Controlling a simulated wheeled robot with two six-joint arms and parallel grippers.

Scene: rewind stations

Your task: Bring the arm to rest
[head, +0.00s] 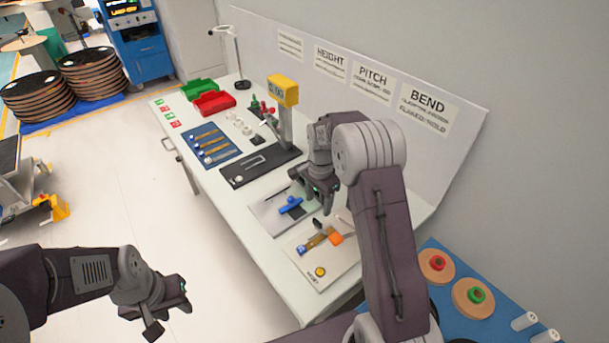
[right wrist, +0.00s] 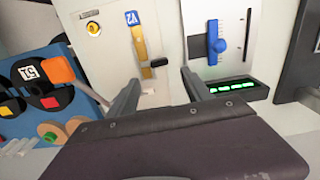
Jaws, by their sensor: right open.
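My right arm reaches over the workbench (head: 262,225). Its gripper (head: 318,192) is above the bench's near half, beside the plate with a blue slider (head: 290,205). In the right wrist view its two fingers (right wrist: 158,92) are spread with nothing between them. Past the fingers are a plate with a yellow-brown strip marked V2 (right wrist: 138,38) and the blue slider (right wrist: 215,44). My left gripper (head: 168,304) hangs over the floor at lower left, clear of the bench. Its fingers look apart and hold nothing visible.
A dark gauge stand with a yellow head (head: 283,90) stands mid-bench. A blue mat with several tools (head: 213,144) and red and green bins (head: 213,103) lie farther back. A blue board with spools (head: 473,297) is at right. A wall panel borders the bench. Open floor lies left.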

